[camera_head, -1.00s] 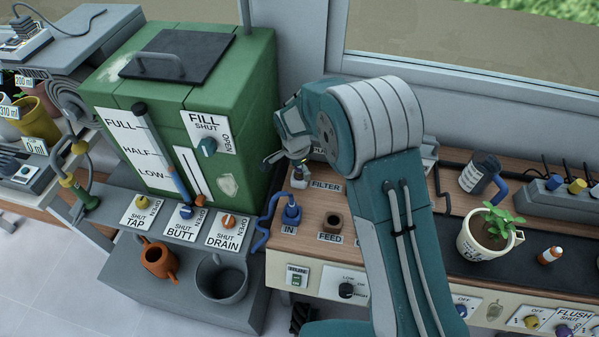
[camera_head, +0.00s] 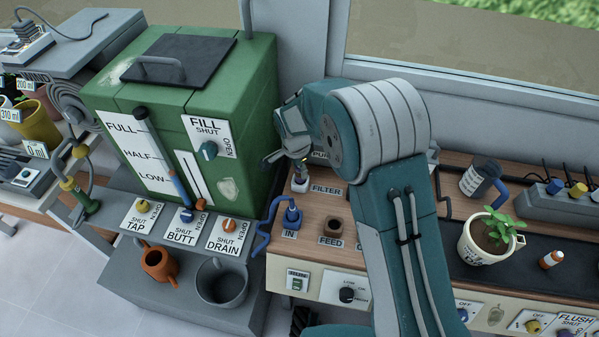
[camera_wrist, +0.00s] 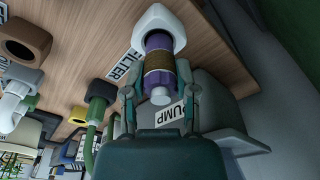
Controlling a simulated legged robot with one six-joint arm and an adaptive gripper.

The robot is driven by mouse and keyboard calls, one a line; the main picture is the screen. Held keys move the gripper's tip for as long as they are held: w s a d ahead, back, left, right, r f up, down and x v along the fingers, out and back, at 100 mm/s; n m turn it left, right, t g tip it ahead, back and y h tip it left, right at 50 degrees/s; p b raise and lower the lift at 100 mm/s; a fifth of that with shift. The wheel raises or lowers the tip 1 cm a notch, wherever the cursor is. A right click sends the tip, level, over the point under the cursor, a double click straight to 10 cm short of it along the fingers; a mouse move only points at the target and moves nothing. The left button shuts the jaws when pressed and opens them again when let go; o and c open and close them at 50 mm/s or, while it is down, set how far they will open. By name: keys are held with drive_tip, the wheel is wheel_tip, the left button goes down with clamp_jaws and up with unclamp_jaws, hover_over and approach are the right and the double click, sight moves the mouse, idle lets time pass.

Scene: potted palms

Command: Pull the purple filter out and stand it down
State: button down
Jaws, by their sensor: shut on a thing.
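The purple filter (camera_wrist: 158,68), with a brown band around its middle and a pale end, is between the two fingers of my gripper (camera_wrist: 160,92) in the wrist view. My gripper is shut on it. The filter's other end meets the white socket (camera_wrist: 160,24); I cannot tell how far it sits inside. In the head view the socket (camera_head: 299,184) stands left of the FILTER label (camera_head: 326,190), with the banded filter (camera_head: 302,168) just above it. My gripper shows there side-on, its far finger hidden.
The blue IN fitting (camera_head: 291,217) and brown FEED socket (camera_head: 333,227) stand in front of the filter socket. The green tank (camera_head: 235,80) is close on the left. Wood beside FEED is bare.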

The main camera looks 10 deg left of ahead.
drive_tip(key=s+d+r, duration=0.6)
drive_tip(key=s+r, duration=0.5)
drive_tip(key=s, duration=0.1)
drive_tip(key=shift+s+d, duration=0.2)
drive_tip(key=shift+d, duration=0.05)
drive_tip(key=shift+s+r, duration=0.1)
